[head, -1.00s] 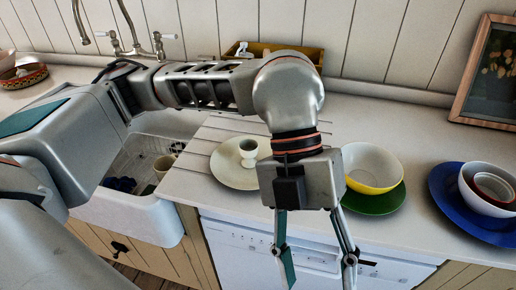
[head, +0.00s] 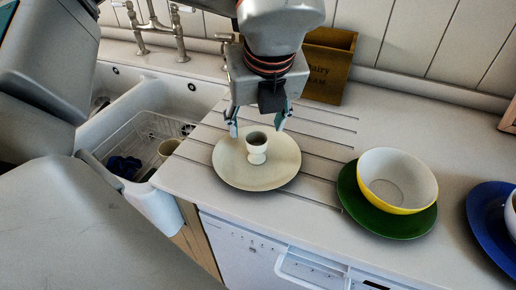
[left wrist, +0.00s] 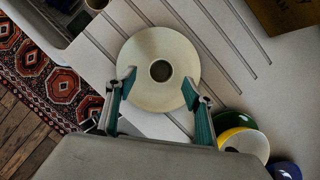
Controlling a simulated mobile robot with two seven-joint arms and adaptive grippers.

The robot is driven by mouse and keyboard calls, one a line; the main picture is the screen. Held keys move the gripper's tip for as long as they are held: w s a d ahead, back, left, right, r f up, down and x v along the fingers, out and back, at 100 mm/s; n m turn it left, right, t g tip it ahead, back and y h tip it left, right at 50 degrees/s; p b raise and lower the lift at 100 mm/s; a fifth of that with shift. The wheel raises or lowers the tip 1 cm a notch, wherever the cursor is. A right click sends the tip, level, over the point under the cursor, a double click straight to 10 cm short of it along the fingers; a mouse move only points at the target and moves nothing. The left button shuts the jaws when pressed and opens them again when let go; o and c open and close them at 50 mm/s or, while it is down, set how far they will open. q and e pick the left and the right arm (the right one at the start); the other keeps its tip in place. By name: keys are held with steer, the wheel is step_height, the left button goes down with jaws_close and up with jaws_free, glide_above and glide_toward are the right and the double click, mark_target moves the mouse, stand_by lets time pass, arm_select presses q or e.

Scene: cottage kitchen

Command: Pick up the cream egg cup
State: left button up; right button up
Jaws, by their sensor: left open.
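The cream egg cup (head: 257,149) stands upright on a cream plate (head: 284,176) on the grooved counter beside the sink. In the left wrist view the egg cup (left wrist: 160,71) is seen from above as a dark round opening in the middle of the plate (left wrist: 150,42). My left gripper (head: 257,128) is open and empty, above and slightly behind the cup in the head view. In the left wrist view its fingertips (left wrist: 160,82) are spread to either side of the cup, apart from it. My right gripper does not show.
A yellow and white bowl (head: 398,181) sits on a green plate (head: 366,213) to the right. A blue plate (head: 486,214) is farther right. A wooden box (head: 326,66) stands behind. The sink (head: 172,103) with a rack and a cup is at left.

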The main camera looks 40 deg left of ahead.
mark_target(257, 135)
arm_select(q)
steer(key=x, duration=0.5)
steer(key=shift+d+f, duration=0.15)
steer(key=shift+f, duration=0.05)
steer(key=c, duration=1.3)
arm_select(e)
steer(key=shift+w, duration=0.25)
arm_select(q)
steer(key=shift+r, duration=0.1)
